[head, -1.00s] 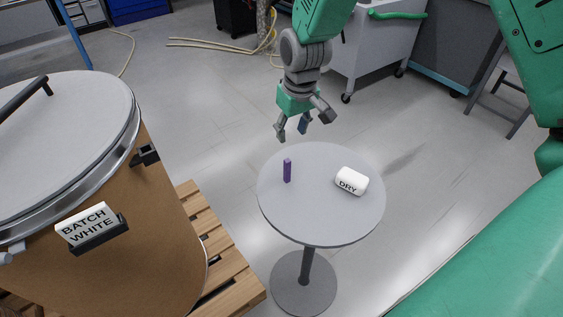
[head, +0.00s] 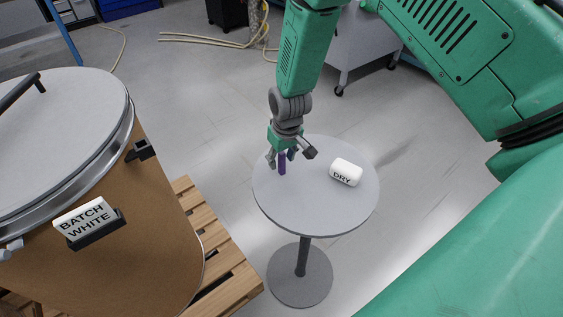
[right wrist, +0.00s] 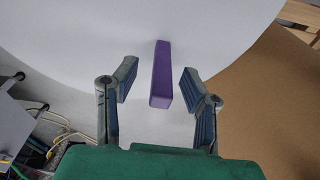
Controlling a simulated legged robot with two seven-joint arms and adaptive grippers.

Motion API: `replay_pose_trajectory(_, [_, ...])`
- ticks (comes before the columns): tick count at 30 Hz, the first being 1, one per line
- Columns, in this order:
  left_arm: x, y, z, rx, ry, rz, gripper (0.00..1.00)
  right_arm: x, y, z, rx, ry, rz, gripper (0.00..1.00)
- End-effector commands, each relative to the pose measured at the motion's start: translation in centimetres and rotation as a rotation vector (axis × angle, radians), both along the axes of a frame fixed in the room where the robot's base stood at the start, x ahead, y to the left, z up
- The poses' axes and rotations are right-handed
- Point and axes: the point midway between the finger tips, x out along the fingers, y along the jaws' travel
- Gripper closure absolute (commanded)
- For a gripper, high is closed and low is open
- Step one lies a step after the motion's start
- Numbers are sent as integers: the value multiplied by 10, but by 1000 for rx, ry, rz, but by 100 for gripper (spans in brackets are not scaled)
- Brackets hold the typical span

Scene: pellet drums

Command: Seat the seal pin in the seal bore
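The seal pin, a small purple block, stands upright on the round grey table (head: 310,212), near its left side in the head view (head: 282,167). My right gripper (head: 286,158) is just above and around it. In the right wrist view the purple pin (right wrist: 161,75) lies between the two open fingers of the right gripper (right wrist: 158,88), with a gap on each side. The drum (head: 150,235) has a dark latch (head: 141,150) on its rim; I cannot make out the seal bore for certain. My left gripper is not in view.
A white canister marked DRY (head: 346,171) lies on the table to the right of the pin. The drum carries a BATCH WHITE label (head: 85,218) and stands on a wooden pallet (head: 232,272). Hoses (head: 205,42) lie on the floor behind.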

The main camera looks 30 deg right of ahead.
Motion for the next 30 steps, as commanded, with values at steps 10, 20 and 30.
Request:
replay_pose_trajectory(10, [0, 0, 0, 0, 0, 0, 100, 0, -1, 0, 1, -1, 0, 100])
replay_pose_trajectory(20, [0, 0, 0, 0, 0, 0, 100, 1, -1, 2, 1, -1, 0, 100])
replay_pose_trajectory(30, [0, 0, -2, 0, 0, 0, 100, 1, -1, 61, 1, -6, 0, 100])
